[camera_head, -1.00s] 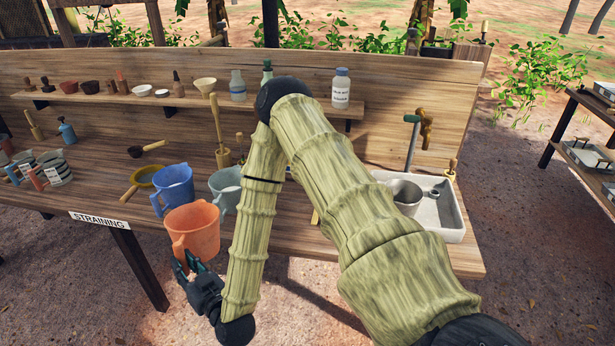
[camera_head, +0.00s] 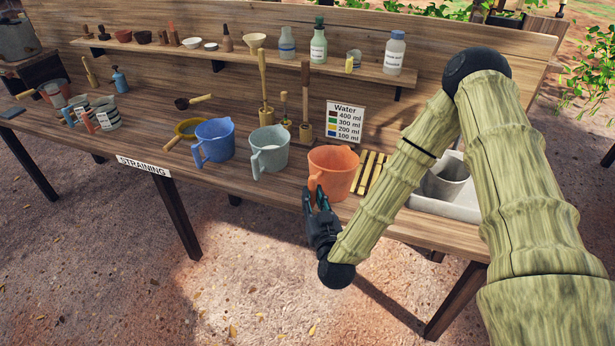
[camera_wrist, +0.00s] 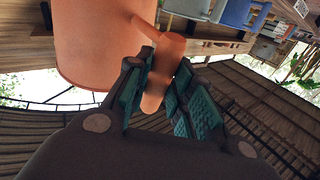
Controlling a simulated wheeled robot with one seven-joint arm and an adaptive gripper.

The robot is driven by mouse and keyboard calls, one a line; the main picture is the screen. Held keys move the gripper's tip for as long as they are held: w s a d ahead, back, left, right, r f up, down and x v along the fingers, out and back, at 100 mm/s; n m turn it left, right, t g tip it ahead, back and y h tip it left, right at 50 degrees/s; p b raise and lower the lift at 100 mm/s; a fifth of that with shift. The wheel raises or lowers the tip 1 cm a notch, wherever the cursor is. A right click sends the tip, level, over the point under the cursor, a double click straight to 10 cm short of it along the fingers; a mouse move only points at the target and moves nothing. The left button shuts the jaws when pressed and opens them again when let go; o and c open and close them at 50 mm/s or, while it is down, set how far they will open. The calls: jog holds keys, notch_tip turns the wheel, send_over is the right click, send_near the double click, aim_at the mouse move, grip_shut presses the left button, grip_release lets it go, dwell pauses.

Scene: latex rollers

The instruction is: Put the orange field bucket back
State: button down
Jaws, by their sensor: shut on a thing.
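The orange field bucket (camera_head: 334,170) is upright at the front edge of the wooden bench, right of the white bucket. My gripper (camera_head: 318,203) is shut on its handle from the front side. In the wrist view the bucket (camera_wrist: 100,40) fills the upper left, and its handle (camera_wrist: 160,75) sits between the green-padded fingers of my gripper (camera_wrist: 165,95). I cannot tell whether the bucket's base touches the bench.
A white bucket (camera_head: 268,149) and a blue bucket (camera_head: 214,142) stand to the left on the bench (camera_head: 290,190). A "Water" sign (camera_head: 345,120) and yellow-and-dark strips (camera_head: 368,172) are behind and right. A sink (camera_head: 445,205) with a grey pot is farther right.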

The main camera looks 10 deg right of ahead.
jog(key=w+f+t+h+b, duration=0.1)
jog(key=w+f+h+b, duration=0.1)
jog(key=w+b, duration=1.4)
jog(key=shift+d+f+b, duration=0.15)
jog(key=shift+f+b, duration=0.55)
jog(key=shift+b, duration=1)
jog(key=shift+w, duration=0.1)
jog(key=shift+f+b, duration=1.75)
jog(key=shift+f, duration=1.2)
jog(key=shift+f+b, duration=0.35)
jog(key=shift+f, duration=0.25)
jog(key=c, duration=1.2)
grip_release()
